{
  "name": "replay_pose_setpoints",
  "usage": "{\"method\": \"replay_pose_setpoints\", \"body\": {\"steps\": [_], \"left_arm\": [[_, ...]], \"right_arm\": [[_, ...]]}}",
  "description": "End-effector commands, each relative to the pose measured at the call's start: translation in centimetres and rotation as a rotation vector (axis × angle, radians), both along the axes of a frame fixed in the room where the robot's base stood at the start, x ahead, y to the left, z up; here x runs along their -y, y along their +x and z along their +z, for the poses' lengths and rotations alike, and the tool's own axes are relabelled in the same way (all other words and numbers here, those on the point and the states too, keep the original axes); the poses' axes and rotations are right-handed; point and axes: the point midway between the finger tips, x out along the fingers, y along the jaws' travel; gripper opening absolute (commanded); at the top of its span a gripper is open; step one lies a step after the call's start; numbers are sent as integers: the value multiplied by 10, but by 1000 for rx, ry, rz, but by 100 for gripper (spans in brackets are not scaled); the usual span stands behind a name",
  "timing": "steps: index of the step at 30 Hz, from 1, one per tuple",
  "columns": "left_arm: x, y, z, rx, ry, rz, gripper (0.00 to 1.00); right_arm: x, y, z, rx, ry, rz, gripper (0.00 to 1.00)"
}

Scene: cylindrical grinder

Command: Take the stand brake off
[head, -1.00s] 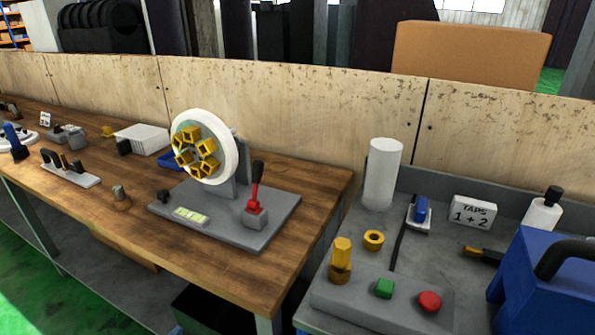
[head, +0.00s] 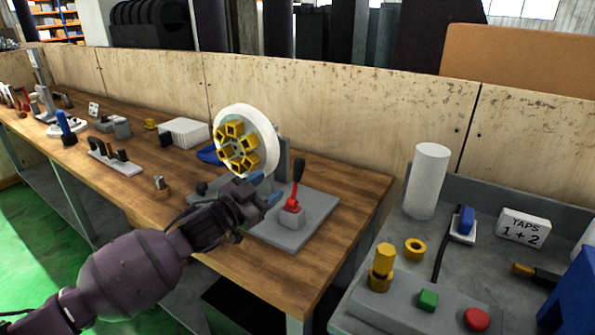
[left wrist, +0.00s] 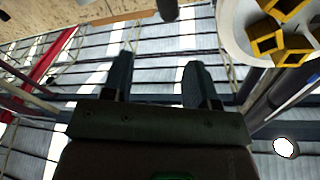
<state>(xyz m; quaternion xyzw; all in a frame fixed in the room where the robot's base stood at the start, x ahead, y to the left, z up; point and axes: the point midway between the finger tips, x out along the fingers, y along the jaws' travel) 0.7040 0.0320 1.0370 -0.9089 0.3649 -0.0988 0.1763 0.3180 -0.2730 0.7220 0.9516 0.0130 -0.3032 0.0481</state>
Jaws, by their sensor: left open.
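The stand is a grey base plate (head: 278,232) on the wooden bench. It carries a white ring wheel (head: 269,135) with several yellow blocks in its face. The brake lever (head: 294,188), red with a black grip, stands nearly upright from a small grey block at the plate's right side. My left gripper (head: 264,189) is open and empty, in front of the wheel and left of the lever, apart from the lever. Its arm hides the plate's front left. In the left wrist view its fingers (left wrist: 158,66) are spread, with the wheel (left wrist: 232,40) at upper right.
A grey bench at right holds a white cylinder (head: 427,181), a yellow knob (head: 381,268), a green button (head: 428,300) and a red button (head: 476,318). A wooden backboard (head: 330,110) runs behind. The wooden bench right of the plate is clear.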

Motion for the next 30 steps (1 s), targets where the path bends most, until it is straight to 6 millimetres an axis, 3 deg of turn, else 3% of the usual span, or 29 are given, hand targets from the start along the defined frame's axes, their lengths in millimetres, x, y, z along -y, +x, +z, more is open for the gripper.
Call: {"method": "replay_pose_setpoints", "body": {"steps": [6, 19, 25, 30], "left_arm": [[-3, 31, 4, -129, -68, -85, 53], [-8, 36, -12, -411, -293, -159, 53], [6, 46, -13, -418, -301, -162, 53], [30, 63, -15, -420, -301, -163, 53]], "right_arm": [[0, 5, 1, 7, -3, 5, 43], [-1, 8, 7, 18, -2, 7, 43], [-1, 2, -2, -2, -1, 4, 43], [-1, -4, -13, -25, 2, 1, 43]]}}
